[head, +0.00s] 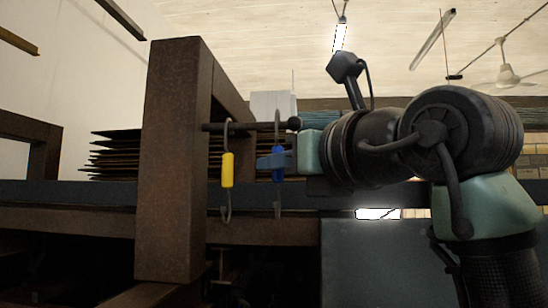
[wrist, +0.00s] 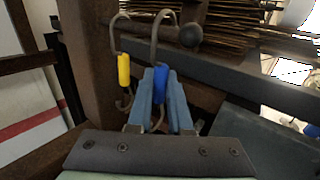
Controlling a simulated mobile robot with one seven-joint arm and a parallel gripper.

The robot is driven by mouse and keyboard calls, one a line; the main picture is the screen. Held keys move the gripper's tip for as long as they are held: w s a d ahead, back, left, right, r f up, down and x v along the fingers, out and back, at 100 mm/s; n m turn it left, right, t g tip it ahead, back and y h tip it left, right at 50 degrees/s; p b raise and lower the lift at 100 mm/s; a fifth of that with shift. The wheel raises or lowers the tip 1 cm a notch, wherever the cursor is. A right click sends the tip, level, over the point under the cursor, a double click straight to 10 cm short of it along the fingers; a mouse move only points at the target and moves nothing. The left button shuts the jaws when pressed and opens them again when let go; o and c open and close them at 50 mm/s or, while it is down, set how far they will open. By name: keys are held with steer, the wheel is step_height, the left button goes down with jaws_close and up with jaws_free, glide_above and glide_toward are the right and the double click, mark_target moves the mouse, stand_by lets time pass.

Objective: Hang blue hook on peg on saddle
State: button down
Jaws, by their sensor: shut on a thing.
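The blue hook (head: 278,165), a grey wire hook with a blue sleeve, is upright in my gripper (head: 270,162), which is shut on the sleeve. It also shows in the wrist view (wrist: 160,84). A dark peg (head: 252,127) with a ball end sticks out to the right from a rusty brown post (head: 172,160). The blue hook's upper curve is at the peg just inside the ball, its top a little above the peg. I cannot tell whether it touches. No part is labelled as the saddle.
A yellow-sleeved hook (head: 227,170) hangs on the same peg, between the post and the blue hook, with a small gap between them. A dark rail (head: 80,193) runs behind. Stacked thin sheets (head: 112,155) lie beyond the post.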

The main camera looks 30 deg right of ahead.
steer(key=shift+d+f, duration=0.25)
steer(key=shift+d, duration=0.05)
steer(key=c, duration=1.3)
jaws_free()
steer(key=o, duration=0.5)
steer(key=shift+w+d, duration=0.15)
steer(key=shift+d, duration=0.05)
steer(key=shift+o, duration=0.2)
steer(key=shift+a, duration=0.1)
